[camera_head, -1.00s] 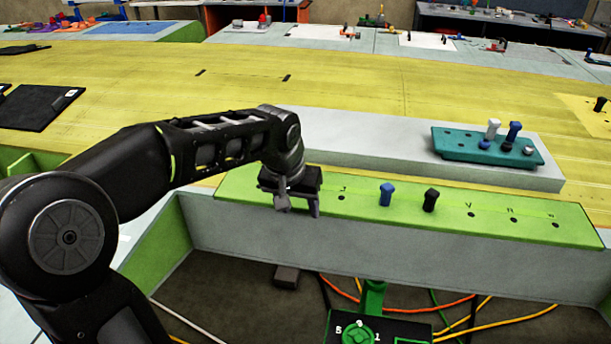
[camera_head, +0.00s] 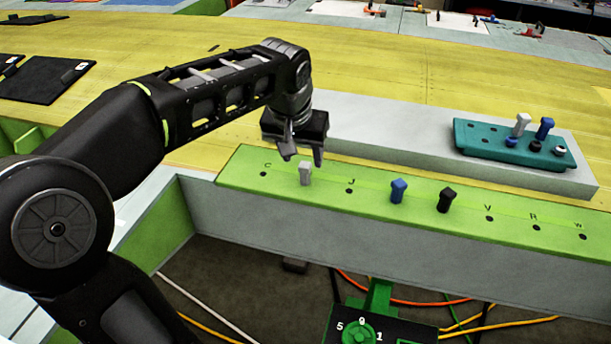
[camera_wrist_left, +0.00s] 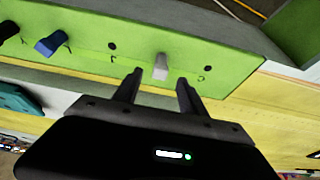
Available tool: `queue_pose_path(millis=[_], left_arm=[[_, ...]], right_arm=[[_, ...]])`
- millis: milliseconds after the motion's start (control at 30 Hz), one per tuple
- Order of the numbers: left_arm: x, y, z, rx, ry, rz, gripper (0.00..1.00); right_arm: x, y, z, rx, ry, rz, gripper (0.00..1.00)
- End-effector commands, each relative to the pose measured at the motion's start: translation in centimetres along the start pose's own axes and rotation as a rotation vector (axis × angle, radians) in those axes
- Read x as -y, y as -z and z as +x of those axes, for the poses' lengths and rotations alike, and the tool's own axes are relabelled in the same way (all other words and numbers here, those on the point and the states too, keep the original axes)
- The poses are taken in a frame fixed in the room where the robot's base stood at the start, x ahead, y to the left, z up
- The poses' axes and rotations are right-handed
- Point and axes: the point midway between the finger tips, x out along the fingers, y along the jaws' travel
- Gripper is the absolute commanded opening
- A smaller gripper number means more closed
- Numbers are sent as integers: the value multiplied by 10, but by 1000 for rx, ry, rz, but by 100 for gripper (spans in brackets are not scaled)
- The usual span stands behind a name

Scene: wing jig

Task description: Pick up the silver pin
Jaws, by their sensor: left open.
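A silver pin (camera_head: 305,173) stands upright in the green strip (camera_head: 375,182), between the holes marked C and J. Another silver pin (camera_head: 522,124) stands in the teal block (camera_head: 466,142) at the right. My left gripper (camera_head: 302,157) is open and empty, just above and behind the pin in the green strip. In the left wrist view the same pin (camera_wrist_left: 161,66) shows just beyond and between the spread fingertips (camera_wrist_left: 158,76), not gripped. My right gripper is not in view.
A blue pin (camera_head: 398,190) and a black pin (camera_head: 446,200) stand farther right in the green strip. The teal block also bears another blue pin (camera_head: 545,128) and several low pieces. A grey ledge (camera_head: 390,125) lies behind the strip.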

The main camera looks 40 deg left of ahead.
Motion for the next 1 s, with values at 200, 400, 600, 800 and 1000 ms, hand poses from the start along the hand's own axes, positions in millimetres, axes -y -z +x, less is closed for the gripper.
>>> queue_pose_path(millis=[200,400,600,800,1000], left_arm=[[0,0,7,-2,0,0,49],[0,0,10,-1,0,0,49],[0,-2,37,1,0,0,49],[1,-1,59,0,0,-1,49],[1,0,59,-1,0,-1,49]], right_arm=[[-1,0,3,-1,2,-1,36],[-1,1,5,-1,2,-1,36],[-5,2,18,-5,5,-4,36],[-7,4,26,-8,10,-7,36],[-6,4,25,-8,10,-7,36]])
